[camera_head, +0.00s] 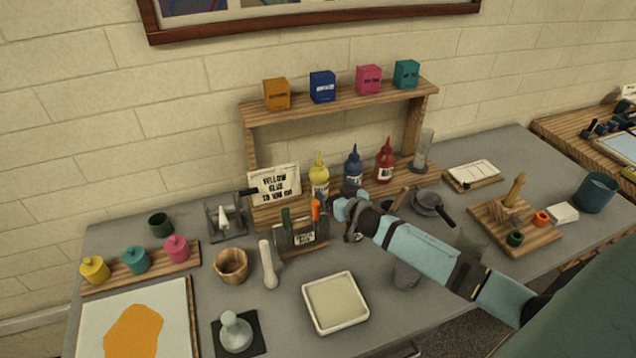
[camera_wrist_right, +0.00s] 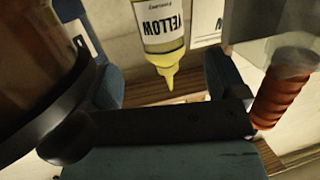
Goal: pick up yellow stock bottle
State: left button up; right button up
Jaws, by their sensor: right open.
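The yellow stock bottle (camera_head: 319,175) stands at the left of a row of three bottles below the wooden shelf. Its lower part is partly hidden behind my right gripper and the tool holder. In the right wrist view the yellow bottle (camera_wrist_right: 162,32) appears upside down, its label reading YELLOW and its nozzle pointing down. My right gripper (camera_head: 338,203) is just in front of the bottle. Its jaws are open, and the bottle shows between the two fingers (camera_wrist_right: 165,85), with no grip on it. My left gripper is not in view.
A blue bottle (camera_head: 353,167) and a red bottle (camera_head: 385,160) stand to the right. A holder (camera_head: 300,238) with orange- and green-handled tools is close to my right gripper. A card (camera_head: 273,184) stands left of the bottle. A white tray (camera_head: 336,325) lies in front.

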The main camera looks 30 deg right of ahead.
aim_at(324, 183)
jog(key=w, duration=0.3)
jog(key=shift+f, duration=0.4)
jog(key=shift+w, duration=0.3)
jog(key=w, duration=0.3)
jog(key=w+p, duration=0.1)
jog(key=shift+w+f, duration=0.3)
jog(key=shift+w, duration=0.1)
jog(key=shift+s, duration=0.1)
jog(key=shift+c, duration=1.4)
jog(key=c, duration=0.5)
